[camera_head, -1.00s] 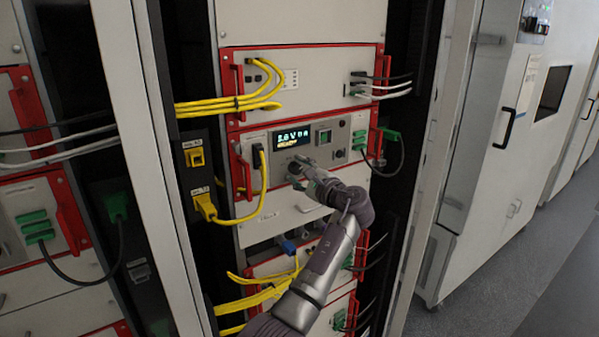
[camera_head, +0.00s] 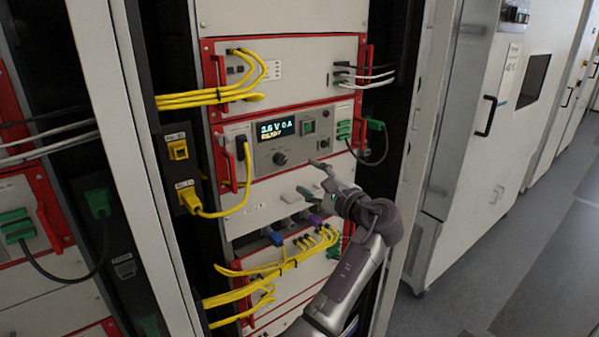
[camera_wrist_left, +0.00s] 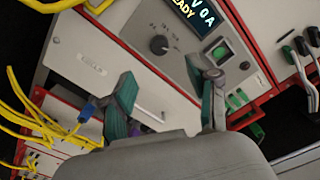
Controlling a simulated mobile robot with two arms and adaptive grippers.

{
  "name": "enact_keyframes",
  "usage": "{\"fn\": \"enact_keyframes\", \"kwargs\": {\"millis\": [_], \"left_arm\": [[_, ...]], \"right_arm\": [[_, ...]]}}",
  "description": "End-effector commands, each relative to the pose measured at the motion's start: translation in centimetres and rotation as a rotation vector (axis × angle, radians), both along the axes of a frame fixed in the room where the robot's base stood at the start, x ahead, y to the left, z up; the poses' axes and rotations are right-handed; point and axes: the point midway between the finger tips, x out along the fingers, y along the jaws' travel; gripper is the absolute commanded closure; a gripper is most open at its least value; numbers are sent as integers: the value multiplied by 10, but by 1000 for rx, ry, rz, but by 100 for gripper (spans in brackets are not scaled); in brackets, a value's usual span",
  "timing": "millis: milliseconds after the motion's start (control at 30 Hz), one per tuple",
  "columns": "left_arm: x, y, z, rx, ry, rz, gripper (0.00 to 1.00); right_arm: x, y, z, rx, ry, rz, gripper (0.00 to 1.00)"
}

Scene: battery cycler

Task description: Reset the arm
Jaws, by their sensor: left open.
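My left gripper (camera_head: 306,177) is open and empty in front of the red-framed cycler unit (camera_head: 262,158), low and to the right of its knob. In the left wrist view its two fingers (camera_wrist_left: 166,88) stand apart with nothing between them. The unit's round knob (camera_head: 280,159) shows uncovered; it also shows in the left wrist view (camera_wrist_left: 158,45). The display (camera_head: 277,129) is lit and reads about 3.6 V 0 A, READY. A green-lit square switch (camera_head: 308,127) sits right of the display. My right gripper is not in view.
Green plugs with a dark cable (camera_head: 375,125) are at right. A light rack post (camera_head: 425,130) stands right, with open floor (camera_head: 470,290) beyond.

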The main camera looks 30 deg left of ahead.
Motion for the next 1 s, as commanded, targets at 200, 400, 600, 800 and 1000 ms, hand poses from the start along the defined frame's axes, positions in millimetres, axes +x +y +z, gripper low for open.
{"fn": "enact_keyframes", "kwargs": {"millis": [200, 400, 600, 800, 1000], "left_arm": [[-4, -9, 0, -2, 1, 1, 41], [-4, -9, 0, -1, 0, 1, 41], [-4, -9, 0, -1, 0, 1, 41], [6, -11, -44, -28, 35, -53, 41], [21, -23, -183, -166, 125, -215, 41]], "right_arm": [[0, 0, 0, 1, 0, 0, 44], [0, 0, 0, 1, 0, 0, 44], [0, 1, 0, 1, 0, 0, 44], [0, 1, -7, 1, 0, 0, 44], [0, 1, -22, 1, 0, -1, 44]]}}
